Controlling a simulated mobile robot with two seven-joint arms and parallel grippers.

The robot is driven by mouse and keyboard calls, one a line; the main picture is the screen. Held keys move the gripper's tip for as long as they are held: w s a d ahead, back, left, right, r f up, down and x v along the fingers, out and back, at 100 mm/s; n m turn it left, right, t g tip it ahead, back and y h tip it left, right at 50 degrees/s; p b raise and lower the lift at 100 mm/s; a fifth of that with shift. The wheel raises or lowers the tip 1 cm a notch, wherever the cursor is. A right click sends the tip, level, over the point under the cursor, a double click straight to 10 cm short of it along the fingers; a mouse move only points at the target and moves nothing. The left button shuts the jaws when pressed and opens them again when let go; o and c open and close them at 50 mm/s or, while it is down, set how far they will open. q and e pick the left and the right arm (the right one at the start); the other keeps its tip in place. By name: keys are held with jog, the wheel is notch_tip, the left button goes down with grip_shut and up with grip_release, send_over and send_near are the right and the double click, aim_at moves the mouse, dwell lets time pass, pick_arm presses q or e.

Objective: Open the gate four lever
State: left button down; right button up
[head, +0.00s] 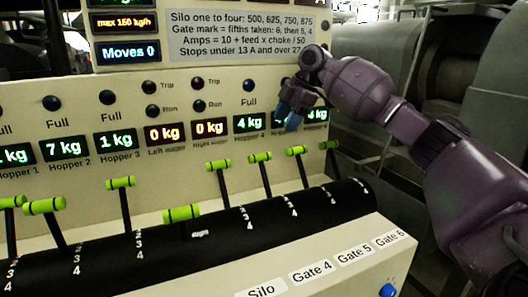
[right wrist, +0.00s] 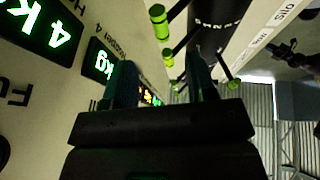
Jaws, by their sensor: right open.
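Several levers with green handles stand in a row along a black curved housing (head: 150,245) in the head view. The Gate 4 label (head: 312,272) is on the front face below. The lever with handle (head: 260,157) seems to line up with it, but I cannot be sure. It leans up toward the panel, like its neighbours (head: 297,150) and (head: 218,165). My right gripper (head: 288,114) is in front of the panel's right displays, above these handles, with nothing held. In the right wrist view its fingers (right wrist: 162,82) are apart, with green handles beyond them. My left gripper is out of view.
One lever (head: 181,214) lies much lower than the others. The displays' panel (head: 80,180) stands close behind the levers. A blue knob (head: 388,290) is at the lower front. Grey machinery (head: 390,50) stands at the right.

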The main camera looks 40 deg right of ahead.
aim_at(269, 153)
jog(key=b+x, duration=0.1)
jog(key=x, duration=0.8)
jog(key=shift+w+f+b, duration=0.1)
jog(key=shift+f+b, duration=0.15)
jog(key=shift+b, duration=0.05)
jog(key=shift+w+a+f, duration=0.25)
jog(key=shift+f, duration=0.4)
jog(key=shift+c, duration=0.5)
grip_shut()
